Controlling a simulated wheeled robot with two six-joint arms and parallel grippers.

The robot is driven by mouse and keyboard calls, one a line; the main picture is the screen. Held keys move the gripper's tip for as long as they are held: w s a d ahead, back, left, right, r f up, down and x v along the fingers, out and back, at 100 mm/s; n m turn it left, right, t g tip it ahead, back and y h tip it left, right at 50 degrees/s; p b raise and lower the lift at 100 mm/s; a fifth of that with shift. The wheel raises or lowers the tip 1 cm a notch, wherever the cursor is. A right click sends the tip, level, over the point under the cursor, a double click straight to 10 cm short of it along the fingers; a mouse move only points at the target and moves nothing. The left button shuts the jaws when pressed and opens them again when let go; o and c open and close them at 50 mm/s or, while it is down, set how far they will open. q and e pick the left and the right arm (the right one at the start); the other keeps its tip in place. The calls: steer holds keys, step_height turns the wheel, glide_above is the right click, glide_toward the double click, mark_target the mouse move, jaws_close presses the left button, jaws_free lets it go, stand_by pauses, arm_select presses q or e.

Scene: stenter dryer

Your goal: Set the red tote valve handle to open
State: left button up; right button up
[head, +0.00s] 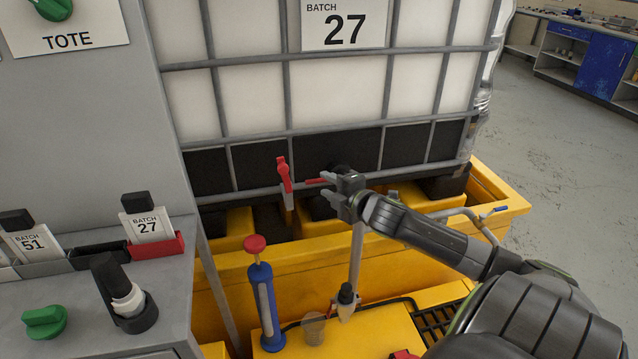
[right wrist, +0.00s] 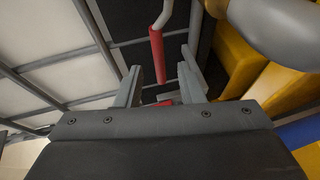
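A short red bar (head: 316,181) lies roughly level at the lower front of the tote (head: 400,85), by the dark valve area. It looks like the valve handle, though my gripper partly hides it. My right gripper (head: 332,190) reaches in from the right with its fingers around or just beside this bar. In the right wrist view the gripper (right wrist: 160,88) has its fingers apart, and a small red piece (right wrist: 166,102) shows between them; contact cannot be told. A second red grip (right wrist: 157,55) on a pale bent pipe lies beyond the fingertips. My left gripper is out of view.
The upright red grip (head: 284,174) stands just left of my right gripper. A yellow bund (head: 270,275) surrounds the tote base. A blue pump with red knob (head: 262,300) and a clear cup (head: 313,328) stand in front. A grey console (head: 90,120) is at left.

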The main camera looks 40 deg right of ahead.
mark_target(321, 182)
steer(key=shift+w+d+f, duration=0.1)
steer(key=shift+w+f, duration=0.1)
steer(key=shift+w, duration=0.85)
steer(key=shift+w+d+f, duration=0.1)
steer(key=shift+w+f, duration=0.05)
steer(key=shift+w, duration=0.9)
jaws_close()
